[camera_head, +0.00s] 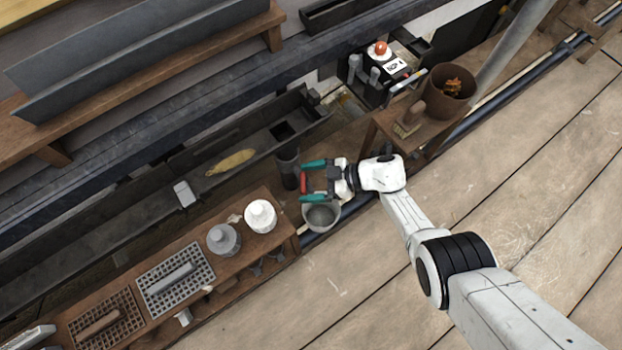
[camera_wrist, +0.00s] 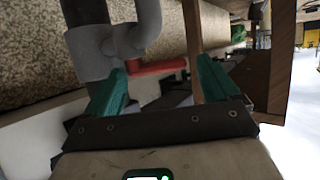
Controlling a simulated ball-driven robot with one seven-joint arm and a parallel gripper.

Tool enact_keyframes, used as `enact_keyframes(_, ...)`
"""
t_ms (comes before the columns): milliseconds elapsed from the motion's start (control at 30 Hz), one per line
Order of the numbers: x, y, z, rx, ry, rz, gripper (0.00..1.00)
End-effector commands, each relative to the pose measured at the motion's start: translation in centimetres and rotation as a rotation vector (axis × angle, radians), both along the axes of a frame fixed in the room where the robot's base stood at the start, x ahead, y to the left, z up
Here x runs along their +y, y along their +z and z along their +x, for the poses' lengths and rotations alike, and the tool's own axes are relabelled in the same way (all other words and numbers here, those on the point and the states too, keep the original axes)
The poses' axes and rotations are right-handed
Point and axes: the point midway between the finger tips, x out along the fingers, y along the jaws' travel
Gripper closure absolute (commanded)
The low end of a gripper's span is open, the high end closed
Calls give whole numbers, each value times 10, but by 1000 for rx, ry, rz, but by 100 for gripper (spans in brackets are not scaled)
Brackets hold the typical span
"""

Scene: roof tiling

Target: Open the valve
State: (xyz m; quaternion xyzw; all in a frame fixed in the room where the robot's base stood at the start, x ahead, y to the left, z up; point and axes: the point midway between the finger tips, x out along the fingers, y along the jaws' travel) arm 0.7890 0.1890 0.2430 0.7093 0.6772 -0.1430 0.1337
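The valve has a red handle (camera_head: 303,183), beside a dark upright pipe (camera_head: 288,165) left of my gripper. In the wrist view, the red handle (camera_wrist: 158,67) sticks out sideways from a grey pipe fitting (camera_wrist: 98,50). My gripper (camera_head: 304,181) has two teal fingers spread apart. In the wrist view, the handle lies across the gap at the fingertips of my gripper (camera_wrist: 161,68). The fingers stand on either side of it and are not closed on it. I cannot tell whether either finger touches it. A grey bucket (camera_head: 322,217) is just below the gripper in the head view.
A wooden bench (camera_head: 278,245) with white and grey pots and grid trays is at lower left. A wooden stand (camera_head: 400,150) with a brush and a brown pot (camera_head: 450,92) is at upper right. A dark gutter (camera_head: 140,228) runs behind. The plank floor is clear at right.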

Motion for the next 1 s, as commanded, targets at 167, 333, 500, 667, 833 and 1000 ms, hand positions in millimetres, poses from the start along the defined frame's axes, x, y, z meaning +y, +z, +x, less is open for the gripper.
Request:
enact_keyframes(167,-1,1,1,-2,-2,1,4)
enact_keyframes(333,-1,3,2,-4,-4,1,4)
enact_keyframes(500,-1,17,2,-4,-4,1,4)
enact_keyframes(667,0,40,1,-3,-2,0,4)
enact_keyframes(833,-4,54,-13,-1,-3,0,4)
enact_keyframes(1000,-7,69,-25,-1,-4,1,4)
